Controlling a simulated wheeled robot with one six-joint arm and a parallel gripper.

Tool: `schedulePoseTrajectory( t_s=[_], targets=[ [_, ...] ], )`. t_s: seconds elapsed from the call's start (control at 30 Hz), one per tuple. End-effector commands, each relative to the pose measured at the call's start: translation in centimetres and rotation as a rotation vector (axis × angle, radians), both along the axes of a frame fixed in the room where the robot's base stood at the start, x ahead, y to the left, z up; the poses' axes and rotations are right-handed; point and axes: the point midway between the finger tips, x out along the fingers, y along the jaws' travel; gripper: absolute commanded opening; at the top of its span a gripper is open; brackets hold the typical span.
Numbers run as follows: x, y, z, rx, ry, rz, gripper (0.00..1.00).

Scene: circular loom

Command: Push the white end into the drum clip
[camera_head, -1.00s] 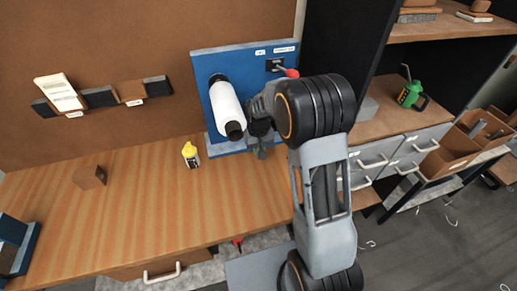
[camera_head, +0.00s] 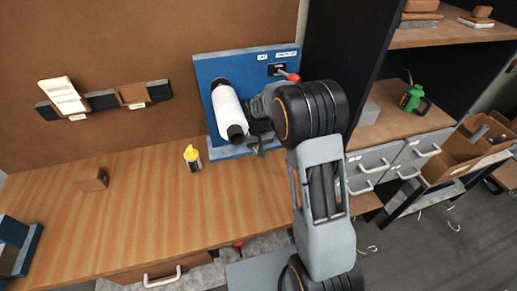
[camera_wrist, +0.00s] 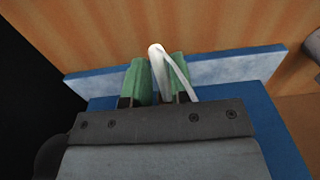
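The white roll, which looks like the drum (camera_head: 228,108), sticks out from a blue board (camera_head: 207,72) and has black ends. My gripper (camera_head: 262,149) is just right of the drum's dark near end, in front of the board; whether they touch is unclear. In the wrist view my gripper (camera_wrist: 160,82) has green fingertips close together with the white end (camera_wrist: 157,58) between them. The white strand bends over at the tip and trails down to the right. The drum clip cannot be made out in either view.
A red-knobbed lever (camera_head: 292,77) is on the board above my arm. A yellow bottle (camera_head: 192,158) and a brown block (camera_head: 92,180) stand on the wooden bench (camera_head: 150,215). A green can (camera_head: 412,98) is on the shelf at right. The bench middle is clear.

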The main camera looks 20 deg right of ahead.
Motion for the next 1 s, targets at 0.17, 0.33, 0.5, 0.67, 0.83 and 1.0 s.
schedulePoseTrajectory(
  t_s=[0.17, 0.33, 0.5, 0.67, 0.83, 1.0],
  targets=[
    [0.0, 0.0, 0.0, 0.000, 0.000, 0.000, 0.39],
    [0.0, 0.0, 0.0, 0.000, 0.000, 0.000, 0.43],
    [0.0, 0.0, 0.3, 0.000, -0.001, 0.000, 0.43],
    [0.1, 0.0, 2.2, 0.000, -0.006, 0.000, 0.43],
    [0.1, 0.0, 5.7, 0.000, -0.007, 0.000, 0.43],
    [0.1, 0.0, 9.1, 0.000, -0.006, 0.000, 0.43]
  ],
)
